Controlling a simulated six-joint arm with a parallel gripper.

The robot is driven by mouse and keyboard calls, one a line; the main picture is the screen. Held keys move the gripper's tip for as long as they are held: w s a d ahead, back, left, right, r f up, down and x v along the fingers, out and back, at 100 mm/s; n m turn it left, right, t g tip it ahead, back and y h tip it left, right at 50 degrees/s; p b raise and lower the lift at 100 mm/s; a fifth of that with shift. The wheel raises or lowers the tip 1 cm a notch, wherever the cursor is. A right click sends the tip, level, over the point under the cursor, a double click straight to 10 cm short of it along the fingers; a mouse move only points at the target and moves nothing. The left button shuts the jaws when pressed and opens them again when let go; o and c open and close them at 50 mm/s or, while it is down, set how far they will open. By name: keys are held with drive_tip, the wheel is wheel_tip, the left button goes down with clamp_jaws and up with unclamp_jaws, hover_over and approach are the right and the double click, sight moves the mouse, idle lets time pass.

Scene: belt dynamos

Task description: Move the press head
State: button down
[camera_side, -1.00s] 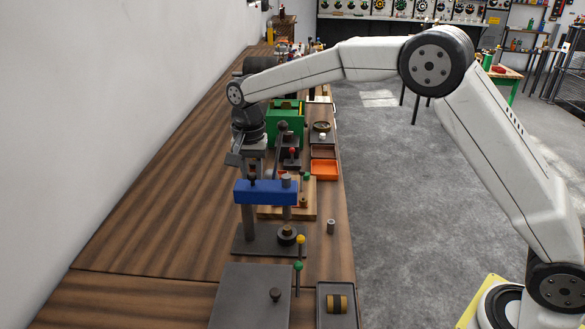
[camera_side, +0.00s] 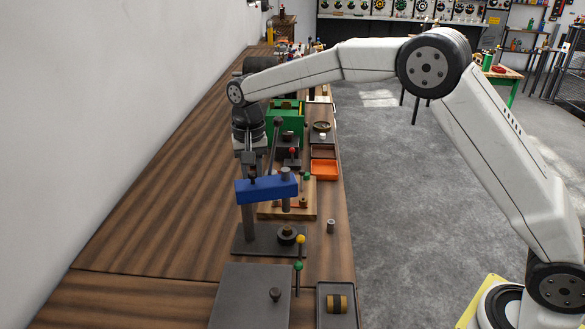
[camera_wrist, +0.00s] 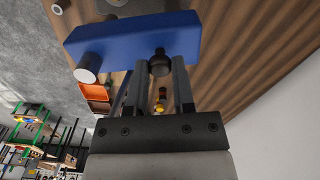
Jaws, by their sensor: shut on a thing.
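The press head (camera_side: 267,189) is a blue block on a grey post above a dark base plate (camera_side: 255,247). A grey ram passes through its right end. A dark knob (camera_side: 252,174) stands on its top near the left end. My gripper (camera_side: 251,168) is shut on that knob from above. In the wrist view the blue press head (camera_wrist: 120,42) spans the top, and the dark knob (camera_wrist: 159,64) sits between the two fingertips of my gripper (camera_wrist: 161,72). A dark round part (camera_side: 287,235) sits on the base plate, apart from and below the ram.
A wooden board (camera_side: 310,205) with small pegs and a green machine (camera_side: 287,118) stand behind the press. An orange tray (camera_side: 324,170) is at the bench's right edge. A grey plate (camera_side: 250,295) and a tray (camera_side: 322,312) are in front. The bench to the left is clear.

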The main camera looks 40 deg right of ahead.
drive_tip(key=n, duration=0.4)
drive_tip(key=shift+w+d+n, duration=0.15)
drive_tip(key=shift+w+n, duration=0.15)
drive_tip(key=shift+w, duration=0.1)
drive_tip(key=shift+w+n, duration=0.2)
drive_tip(key=shift+n, duration=0.8)
drive_tip(key=shift+w+n, duration=0.15)
drive_tip(key=shift+n, duration=0.85)
drive_tip(key=shift+c, duration=2.3)
unclamp_jaws()
drive_tip(key=shift+r, duration=0.1)
wheel_tip(320, 180, up, 8)
drive_tip(key=shift+s+f, duration=0.1)
drive_tip(key=shift+f, duration=0.1)
